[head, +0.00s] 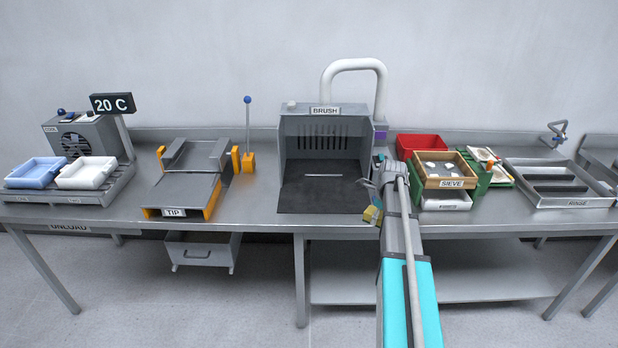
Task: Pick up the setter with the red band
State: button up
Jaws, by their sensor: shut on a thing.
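Two setters stand on the grey rack at the far left: a blue one (38,172) and a white one (87,173). I see no red band on either at this size. My gripper (366,184) is at the end of my arm, by the front right corner of the brush booth, above the table. It is small and partly hidden by my wrist. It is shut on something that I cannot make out. A small yellowish part (372,214) shows just below it, and I cannot tell what it is.
The brush booth (326,118) stands mid-table. The tip station (182,190) and a blue-knobbed lever (248,130) are left of it. The wooden sieve (462,159), red bin (420,142) and rinse tank (570,202) are to the right. Table (258,212) is bare between stations.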

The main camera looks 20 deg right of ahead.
aim_at(482, 153)
jog(key=u, duration=0.05)
jog(key=i, duration=0.9)
jog(key=z, duration=0.05)
